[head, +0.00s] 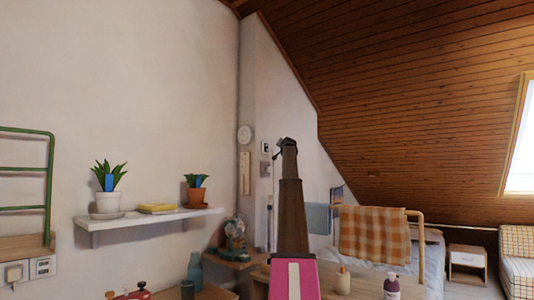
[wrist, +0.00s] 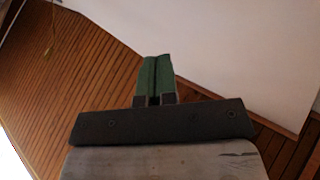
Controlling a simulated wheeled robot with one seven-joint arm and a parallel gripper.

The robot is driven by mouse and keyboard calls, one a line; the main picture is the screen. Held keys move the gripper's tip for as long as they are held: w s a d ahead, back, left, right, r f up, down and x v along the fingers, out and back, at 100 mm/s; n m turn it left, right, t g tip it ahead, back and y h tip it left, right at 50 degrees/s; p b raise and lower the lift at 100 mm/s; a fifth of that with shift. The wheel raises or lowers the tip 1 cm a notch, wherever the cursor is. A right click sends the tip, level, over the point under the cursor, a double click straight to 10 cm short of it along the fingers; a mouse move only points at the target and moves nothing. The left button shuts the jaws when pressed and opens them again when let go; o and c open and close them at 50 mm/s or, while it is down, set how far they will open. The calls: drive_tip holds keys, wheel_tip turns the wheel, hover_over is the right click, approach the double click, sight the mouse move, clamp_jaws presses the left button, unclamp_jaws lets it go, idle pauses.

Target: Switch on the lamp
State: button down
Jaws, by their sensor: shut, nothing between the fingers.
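In the wrist view my gripper (wrist: 158,75) shows as two green fingers pressed together with nothing between them. It points toward the white wall and the wood-panelled ceiling. A thin cord with a small pale end (wrist: 48,50) hangs at the upper left of that view, apart from the fingers; I cannot tell what it belongs to. In the head view my arm rises in the middle and hides what is behind it. I cannot clearly make out a lamp. A thin upright pole (head: 270,205) stands just left of my arm; its top is unclear.
Bottles stand on a low surface in front. A bed with a checked orange blanket (head: 372,234) is at the right.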

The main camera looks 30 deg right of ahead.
sight(267, 148)
drive_tip(key=shift+w, duration=0.1)
drive_tip(key=w+a+f, duration=0.1)
drive_tip(key=w+a, duration=0.2)
drive_tip(key=w, duration=0.5)
drive_tip(key=shift+a, duration=0.2)
idle(2.1)
drive_tip(key=shift+w+a+f, duration=0.1)
drive_tip(key=shift+w+a, duration=0.05)
drive_tip(key=shift+w, duration=0.15)
drive_tip(key=shift+w+a, duration=0.15)
drive_tip(key=shift+w, duration=0.15)
idle(0.7)
drive_tip(key=shift+s, duration=0.1)
drive_tip(key=shift+s+d, duration=0.3)
drive_tip(key=shift+s, duration=0.3)
idle(0.3)
